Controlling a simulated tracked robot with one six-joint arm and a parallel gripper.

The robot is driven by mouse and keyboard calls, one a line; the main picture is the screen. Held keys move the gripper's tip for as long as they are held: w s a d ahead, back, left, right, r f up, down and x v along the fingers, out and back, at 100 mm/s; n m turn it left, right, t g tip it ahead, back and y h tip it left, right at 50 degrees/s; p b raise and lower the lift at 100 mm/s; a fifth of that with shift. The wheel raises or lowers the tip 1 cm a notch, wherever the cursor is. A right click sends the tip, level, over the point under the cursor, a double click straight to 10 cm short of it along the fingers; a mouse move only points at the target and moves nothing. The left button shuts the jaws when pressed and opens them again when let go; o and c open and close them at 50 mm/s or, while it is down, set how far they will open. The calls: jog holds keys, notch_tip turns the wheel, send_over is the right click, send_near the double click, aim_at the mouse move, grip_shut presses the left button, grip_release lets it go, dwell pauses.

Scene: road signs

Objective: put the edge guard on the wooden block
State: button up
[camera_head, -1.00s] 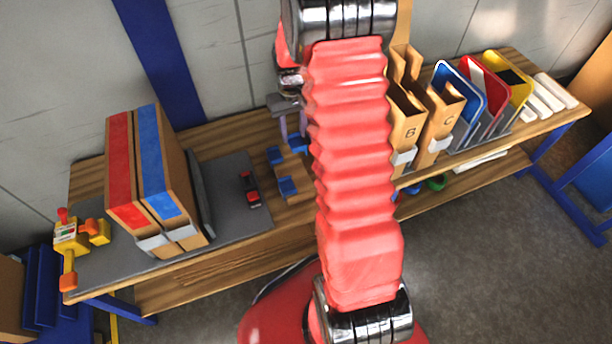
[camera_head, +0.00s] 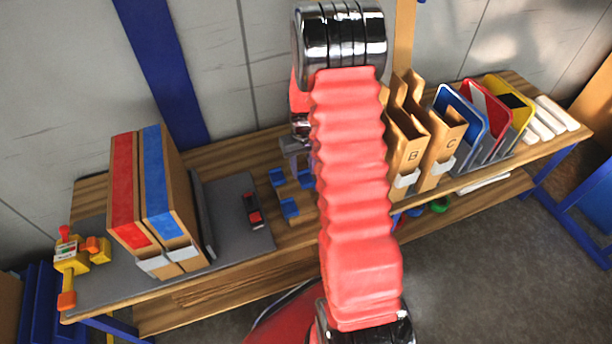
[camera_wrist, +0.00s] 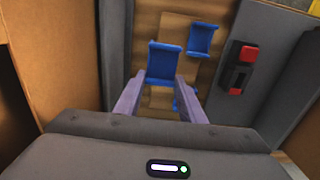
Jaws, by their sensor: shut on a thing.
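My gripper (camera_wrist: 162,98) has two purple fingers and is shut on a blue edge guard (camera_wrist: 165,62) at their tips. In the head view, my gripper (camera_head: 299,160) is partly hidden behind my red arm, with the held guard just below its fingers. The wooden block (camera_head: 295,193) lies on the bench under and beside the held guard; it is partly hidden in the wrist view (camera_wrist: 160,99). Two other blue guards show at the block, one at its left (camera_head: 277,178) and one at its front (camera_head: 289,210). I cannot tell whether the held guard touches the block.
A black and red device (camera_head: 253,210) lies on a grey mat (camera_head: 235,190) left of the block. Cardboard files with red and blue bands (camera_head: 145,205) stand farther left. Cardboard holders marked B and C (camera_head: 405,140) and road signs (camera_head: 490,115) stand to the right.

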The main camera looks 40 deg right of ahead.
aim_at(303, 174)
jog(key=shift+f, duration=0.15)
jog(key=shift+f, duration=1.85)
jog(key=shift+f, duration=0.6)
jog(key=o, duration=1.1)
jog(key=shift+r, duration=0.1)
notch_tip(303, 174, up, 13)
